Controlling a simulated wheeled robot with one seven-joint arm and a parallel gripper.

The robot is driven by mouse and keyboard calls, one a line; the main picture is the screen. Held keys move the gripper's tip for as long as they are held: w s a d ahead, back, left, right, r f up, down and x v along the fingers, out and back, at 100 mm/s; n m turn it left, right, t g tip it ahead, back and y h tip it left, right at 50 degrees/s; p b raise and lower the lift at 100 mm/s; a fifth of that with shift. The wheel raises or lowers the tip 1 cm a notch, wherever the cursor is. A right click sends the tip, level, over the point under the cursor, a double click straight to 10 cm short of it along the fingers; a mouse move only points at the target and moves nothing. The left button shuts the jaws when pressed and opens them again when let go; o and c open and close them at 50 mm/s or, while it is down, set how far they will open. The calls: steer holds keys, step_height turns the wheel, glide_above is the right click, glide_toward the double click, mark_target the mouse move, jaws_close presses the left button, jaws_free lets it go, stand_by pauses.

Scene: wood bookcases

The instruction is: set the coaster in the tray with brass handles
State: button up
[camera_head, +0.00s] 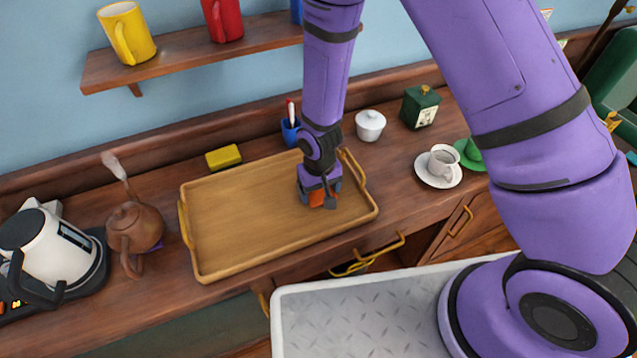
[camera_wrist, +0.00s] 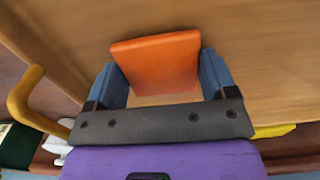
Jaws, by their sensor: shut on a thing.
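The coaster (camera_wrist: 157,62) is a flat orange square, seen between the blue fingers of my gripper (camera_wrist: 160,85) in the wrist view. My gripper is shut on it. In the head view, the gripper (camera_head: 320,197) and the orange coaster (camera_head: 317,198) are over the right part of the wooden tray (camera_head: 240,215), inside its rim. Whether the coaster touches the tray floor is hard to tell. The tray has brass handles at its left and right ends; the right handle (camera_wrist: 25,95) shows in the wrist view. The rest of the tray floor is bare.
A yellow sponge (camera_head: 223,156) and a blue cup (camera_head: 290,131) stand behind the tray. A brown teapot (camera_head: 134,228) and white kettle (camera_head: 45,245) are at left. A white sugar bowl (camera_head: 370,125), green box (camera_head: 420,106) and cup on saucer (camera_head: 439,168) are at right.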

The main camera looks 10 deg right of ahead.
steer(key=shift+f, duration=0.1)
steer(key=o, duration=0.9)
